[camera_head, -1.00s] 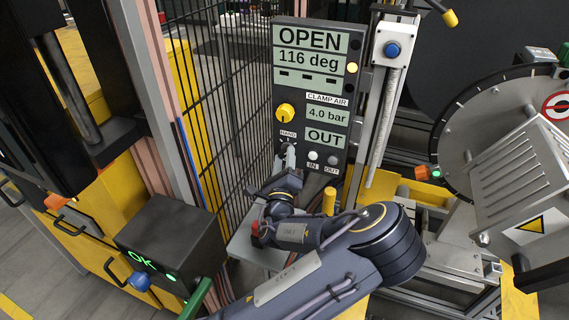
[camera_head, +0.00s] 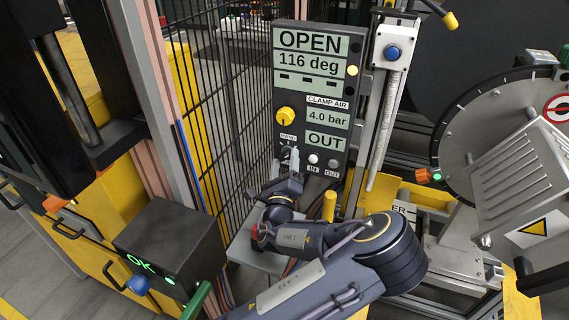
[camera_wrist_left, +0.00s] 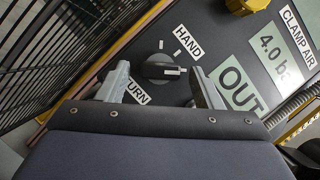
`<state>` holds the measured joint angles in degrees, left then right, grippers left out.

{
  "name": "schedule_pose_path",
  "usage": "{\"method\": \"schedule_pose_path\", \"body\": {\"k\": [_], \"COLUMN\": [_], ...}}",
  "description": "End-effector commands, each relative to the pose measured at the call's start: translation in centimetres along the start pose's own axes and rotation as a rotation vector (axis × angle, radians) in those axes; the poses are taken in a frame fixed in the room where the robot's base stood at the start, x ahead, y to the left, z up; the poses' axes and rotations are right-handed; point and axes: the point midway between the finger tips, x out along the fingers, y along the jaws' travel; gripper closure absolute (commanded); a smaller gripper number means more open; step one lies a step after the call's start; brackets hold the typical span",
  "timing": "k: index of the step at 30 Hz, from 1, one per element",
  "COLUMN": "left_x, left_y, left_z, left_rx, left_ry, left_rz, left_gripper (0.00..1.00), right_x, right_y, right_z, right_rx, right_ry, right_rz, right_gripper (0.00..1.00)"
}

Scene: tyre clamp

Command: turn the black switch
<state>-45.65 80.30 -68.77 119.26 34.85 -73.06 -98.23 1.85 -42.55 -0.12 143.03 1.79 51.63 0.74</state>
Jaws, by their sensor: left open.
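The black switch (camera_head: 287,154) is a round knob low on the left of the dark control panel, under a HAND label. In the left wrist view the knob (camera_wrist_left: 160,69) shows clearly, with a white mark on its grip bar pointing right. A TURN label lies at its lower left, partly hidden by a finger. My left gripper (camera_head: 285,162) is open in front of the switch. Its two grey fingers lie on either side of the knob in the wrist view, with visible gaps; I cannot tell their depth relative to it. My right gripper is not in view.
Above the switch is a yellow knob (camera_head: 285,116). The IN button (camera_head: 313,159) and OUT button (camera_head: 333,163) are close on the right. A wire fence (camera_head: 228,110) stands left of the panel. A blue button box (camera_head: 393,50) is at the upper right.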

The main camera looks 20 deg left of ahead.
Motion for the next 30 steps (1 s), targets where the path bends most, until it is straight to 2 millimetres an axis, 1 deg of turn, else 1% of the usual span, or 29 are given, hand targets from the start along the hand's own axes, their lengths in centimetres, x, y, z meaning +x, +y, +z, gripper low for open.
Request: {"method": "schedule_pose_path", "body": {"k": [4,7,15,19,23,30], "left_x": [-0.1,-0.9,-5.5,-7.1,-7.8,-7.8], "left_y": [0.0,0.0,0.0,0.0,0.0,0.0], "left_z": [0.0,0.0,-0.1,-0.1,0.0,0.0], "left_rx": [-0.001,0.001,0.004,0.001,0.001,0.000], "left_ry": [-0.001,0.000,0.002,0.002,0.000,0.000], "left_rz": [0.000,0.001,0.000,0.000,0.000,0.000], "left_gripper": [0.40,0.40,0.40,0.40,0.40,0.40], "right_x": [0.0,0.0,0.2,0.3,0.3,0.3], "right_y": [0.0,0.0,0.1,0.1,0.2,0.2], "right_z": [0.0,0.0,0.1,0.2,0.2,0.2], "right_rx": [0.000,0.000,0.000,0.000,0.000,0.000], "right_ry": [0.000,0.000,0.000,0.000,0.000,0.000], "right_rz": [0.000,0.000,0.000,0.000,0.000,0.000], "right_gripper": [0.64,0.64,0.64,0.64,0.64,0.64]}}
